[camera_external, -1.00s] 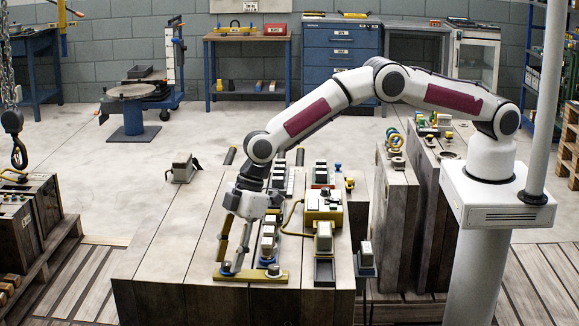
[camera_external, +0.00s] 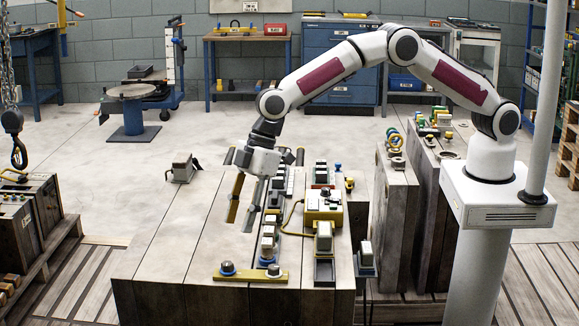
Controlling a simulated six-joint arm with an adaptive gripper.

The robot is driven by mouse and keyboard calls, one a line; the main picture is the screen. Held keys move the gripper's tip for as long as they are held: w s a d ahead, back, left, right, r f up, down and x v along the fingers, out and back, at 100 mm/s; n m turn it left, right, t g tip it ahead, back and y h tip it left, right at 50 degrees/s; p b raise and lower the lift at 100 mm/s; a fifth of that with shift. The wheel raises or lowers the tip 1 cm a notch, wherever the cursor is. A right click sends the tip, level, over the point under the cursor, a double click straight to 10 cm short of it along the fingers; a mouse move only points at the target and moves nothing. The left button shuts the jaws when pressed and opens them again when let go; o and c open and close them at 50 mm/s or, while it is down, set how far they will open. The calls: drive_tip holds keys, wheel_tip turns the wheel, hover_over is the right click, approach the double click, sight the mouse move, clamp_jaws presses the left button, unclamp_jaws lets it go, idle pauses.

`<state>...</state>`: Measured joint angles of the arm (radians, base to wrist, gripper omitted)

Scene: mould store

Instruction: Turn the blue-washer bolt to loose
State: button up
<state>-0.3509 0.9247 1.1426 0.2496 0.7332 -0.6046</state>
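A yellow bar plate (camera_external: 250,277) lies at the near edge of the wooden table. A bolt with what looks like a blue washer (camera_external: 227,268) stands at its left end. A second, greyer bolt (camera_external: 274,271) stands at its right end. My gripper (camera_external: 239,226) hangs above and behind the left bolt, pointing down, clear of the plate. Its two fingers are apart, with nothing visible between them. The bolt's turn position is too small to read.
A row of small blocks on a blue rail (camera_external: 267,246) stands just right of my gripper. A yellow box (camera_external: 323,207) with a cable is farther right. A grey clamp-like device (camera_external: 182,168) sits at the back left.

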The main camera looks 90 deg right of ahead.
drive_tip(key=shift+v, duration=0.8)
drive_tip(key=shift+s+f, duration=0.1)
drive_tip(key=s+d+f, duration=0.1)
drive_tip(key=s, duration=0.1)
drive_tip(key=s+d+f+m+g, duration=0.1)
drive_tip(key=s, duration=0.1)
drive_tip(key=s+d+f+m+h, duration=0.1)
drive_tip(key=s, duration=0.1)
drive_tip(key=shift+s+d+g, duration=0.15)
drive_tip(key=shift+s+g, duration=0.05)
drive_tip(key=shift+g, duration=0.1)
drive_tip(key=s+d+r+m+t, duration=0.1)
drive_tip(key=s+d+r+m, duration=0.1)
drive_tip(key=s+d+r, duration=0.6)
drive_tip(key=s+d+r+m+t+h, duration=0.1)
drive_tip(key=s+d+r, duration=0.7)
drive_tip(key=s, duration=1)
drive_tip(key=s+d+r+m+t+h, duration=0.1)
drive_tip(key=s+d+r+m, duration=0.3)
drive_tip(key=s+d+r, duration=0.4)
drive_tip(key=shift+s+d+t, duration=0.6)
drive_tip(key=shift+s+d, duration=0.4)
drive_tip(key=shift+s, duration=1.5)
